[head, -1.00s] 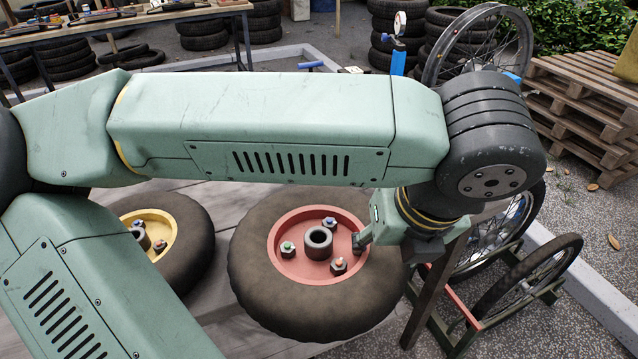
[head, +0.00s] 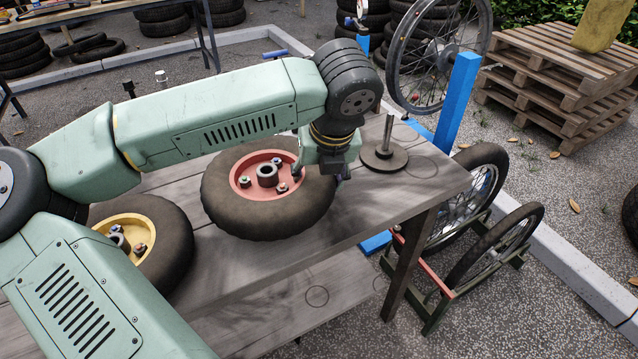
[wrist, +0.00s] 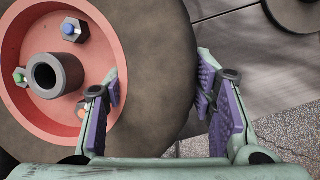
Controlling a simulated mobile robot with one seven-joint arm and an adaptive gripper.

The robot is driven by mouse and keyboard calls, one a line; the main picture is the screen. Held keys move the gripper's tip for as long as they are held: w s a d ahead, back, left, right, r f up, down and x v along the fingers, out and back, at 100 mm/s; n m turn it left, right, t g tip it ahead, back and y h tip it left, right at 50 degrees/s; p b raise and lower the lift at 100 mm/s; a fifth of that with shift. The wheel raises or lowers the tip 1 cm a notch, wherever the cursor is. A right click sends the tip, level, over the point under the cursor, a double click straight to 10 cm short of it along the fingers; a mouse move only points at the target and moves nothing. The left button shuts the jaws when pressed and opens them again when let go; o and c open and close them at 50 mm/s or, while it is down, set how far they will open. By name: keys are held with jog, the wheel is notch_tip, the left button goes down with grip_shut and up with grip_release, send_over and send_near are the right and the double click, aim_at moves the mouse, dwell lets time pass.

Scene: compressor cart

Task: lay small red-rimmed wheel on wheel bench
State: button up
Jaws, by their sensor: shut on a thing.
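The small red-rimmed wheel (head: 230,205) lies flat over the grey plank wheel bench (head: 350,225), its hub and coloured nuts facing up. I cannot tell whether it touches the planks. My gripper (head: 322,172) is shut on the wheel's right side. In the wrist view, my gripper (wrist: 158,85) has one finger inside the red rim and the other outside the dark tyre (wrist: 155,60), with the tyre wall between them. The fingertips are partly hidden in the head view.
A yellow-rimmed wheel (head: 172,240) is at the left, partly behind my arm. A round-based spindle (head: 385,152) stands on the bench right of the red-rimmed wheel. Spoked wheels (head: 495,245) stand in a rack off the bench's right end. A blue post (head: 456,100) rises behind.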

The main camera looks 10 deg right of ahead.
jog(key=shift+f+p, duration=0.3)
jog(key=shift+f, duration=1.2)
jog(key=o, duration=1.3)
jog(key=shift+s, duration=0.1)
jog(key=b+v, duration=0.1)
jog(key=v, duration=1.1)
